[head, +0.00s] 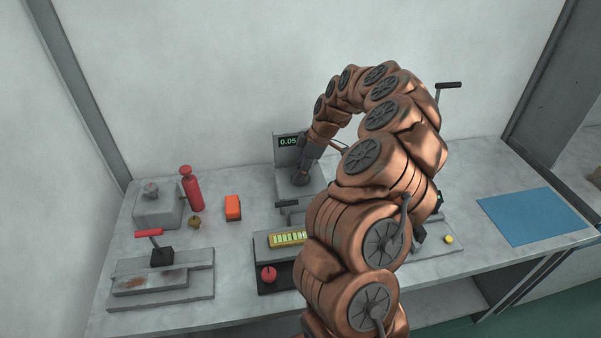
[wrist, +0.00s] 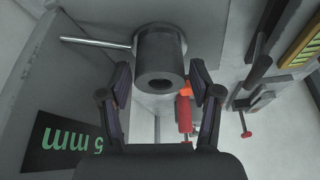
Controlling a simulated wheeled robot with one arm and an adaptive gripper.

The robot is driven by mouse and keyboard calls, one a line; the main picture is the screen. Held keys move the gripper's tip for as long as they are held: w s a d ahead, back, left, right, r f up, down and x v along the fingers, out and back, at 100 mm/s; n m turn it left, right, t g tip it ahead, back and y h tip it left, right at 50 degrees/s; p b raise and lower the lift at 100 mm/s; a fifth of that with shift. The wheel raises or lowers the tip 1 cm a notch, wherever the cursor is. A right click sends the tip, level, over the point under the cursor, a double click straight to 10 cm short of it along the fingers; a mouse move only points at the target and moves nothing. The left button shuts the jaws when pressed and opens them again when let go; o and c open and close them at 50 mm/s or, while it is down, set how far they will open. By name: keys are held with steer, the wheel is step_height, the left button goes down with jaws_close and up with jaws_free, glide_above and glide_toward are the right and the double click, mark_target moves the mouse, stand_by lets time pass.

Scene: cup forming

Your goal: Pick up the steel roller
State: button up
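A dark grey metal cylinder (wrist: 160,52) with a hole in its end looks like the steel roller. It stands on a grey plate near the gauge display. In the wrist view it lies between and just beyond the fingertips of my gripper (wrist: 160,79). The fingers are spread apart, with gaps visible on both sides of the cylinder. In the head view my gripper (head: 306,164) is at the gauge, close above a dark round part (head: 300,178), and its fingers are too small to make out.
The gauge display (head: 288,142) stands behind my gripper. A red cylinder (head: 192,191), an orange block (head: 233,208) and a red-handled press (head: 160,255) are to the left. A yellow-striped tray (head: 286,238) is in front. A blue mat (head: 533,216) lies at the right. My arm hides the bench's middle.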

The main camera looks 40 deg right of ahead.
jaws_close()
stand_by(0.3)
steer(key=shift+r, duration=0.1)
